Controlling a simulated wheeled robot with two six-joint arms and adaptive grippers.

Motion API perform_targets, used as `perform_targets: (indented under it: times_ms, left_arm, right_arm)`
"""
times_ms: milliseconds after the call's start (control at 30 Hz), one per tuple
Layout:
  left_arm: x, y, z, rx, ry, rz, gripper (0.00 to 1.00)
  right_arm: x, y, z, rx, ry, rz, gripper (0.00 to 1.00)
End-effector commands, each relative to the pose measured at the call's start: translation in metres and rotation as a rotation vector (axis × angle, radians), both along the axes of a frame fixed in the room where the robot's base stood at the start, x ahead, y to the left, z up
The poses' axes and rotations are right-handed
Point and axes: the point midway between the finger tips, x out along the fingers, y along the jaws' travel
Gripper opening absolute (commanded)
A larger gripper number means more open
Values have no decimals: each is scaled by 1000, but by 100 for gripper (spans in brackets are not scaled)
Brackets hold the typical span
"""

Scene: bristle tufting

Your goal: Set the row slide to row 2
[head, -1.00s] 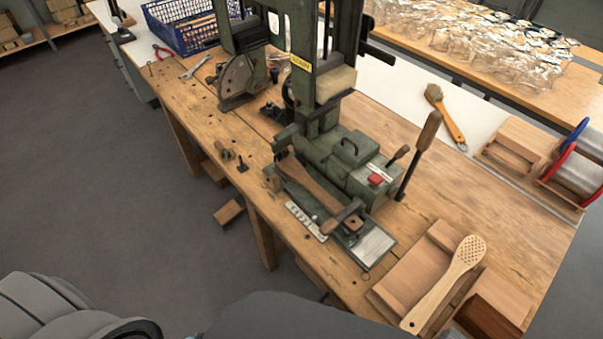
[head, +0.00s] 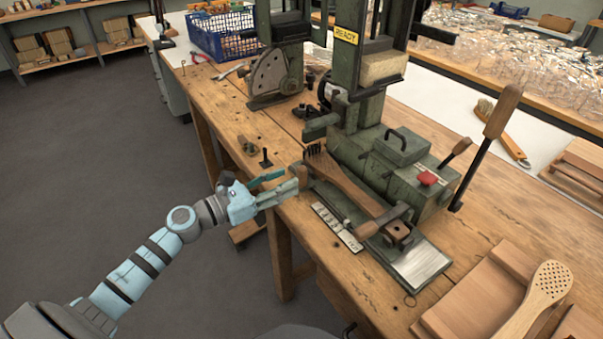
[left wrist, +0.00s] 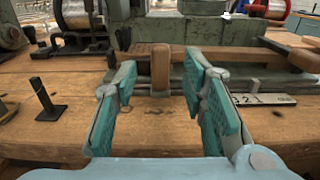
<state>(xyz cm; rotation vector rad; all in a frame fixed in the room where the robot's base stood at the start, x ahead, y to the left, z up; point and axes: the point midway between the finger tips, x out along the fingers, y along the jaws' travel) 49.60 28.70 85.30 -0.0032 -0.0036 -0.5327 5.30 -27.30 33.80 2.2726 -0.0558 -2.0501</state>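The green tufting machine (head: 372,155) stands on the wooden bench with a brush body (head: 345,183) lying along its bed. At the bed's left end is an upright wooden knob (head: 299,172), which I take as the row slide's handle. A pale number plate (head: 337,228) runs along the bed's front; in the left wrist view the plate (left wrist: 262,99) shows 3, 2, 1 partly. My left gripper (head: 278,185) is open at the knob. In the left wrist view the knob (left wrist: 161,68) stands between the open fingers (left wrist: 160,85), apart from both pads. My right gripper is out of view.
A lever with a wooden grip (head: 490,140) rises at the machine's right, beside a red button (head: 428,179). Small black posts (head: 266,158) stand left of the bed. Wooden blocks and a perforated brush (head: 545,290) lie at the front right.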

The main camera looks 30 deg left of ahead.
Motion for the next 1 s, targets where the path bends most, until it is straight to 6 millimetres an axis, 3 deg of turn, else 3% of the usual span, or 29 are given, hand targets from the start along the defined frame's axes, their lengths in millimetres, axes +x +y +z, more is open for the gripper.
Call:
perform_targets:
  times_ms: [33, 233, 600, 833, 1000]
  left_arm:
    - [12, -7, 8, -6, -4, 3, 38]
    - [43, -25, 3, -1, 0, 2, 38]
    - [51, -30, 1, 3, 3, 0, 38]
    - [51, -30, 1, 3, 3, 1, 2]
    - [51, -29, 1, 3, 3, 1, 0]
  right_arm:
    - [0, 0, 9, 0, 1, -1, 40]
    - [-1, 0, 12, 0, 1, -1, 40]
    - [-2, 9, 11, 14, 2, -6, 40]
    - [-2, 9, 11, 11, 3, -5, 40]
    - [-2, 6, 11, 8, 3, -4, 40]
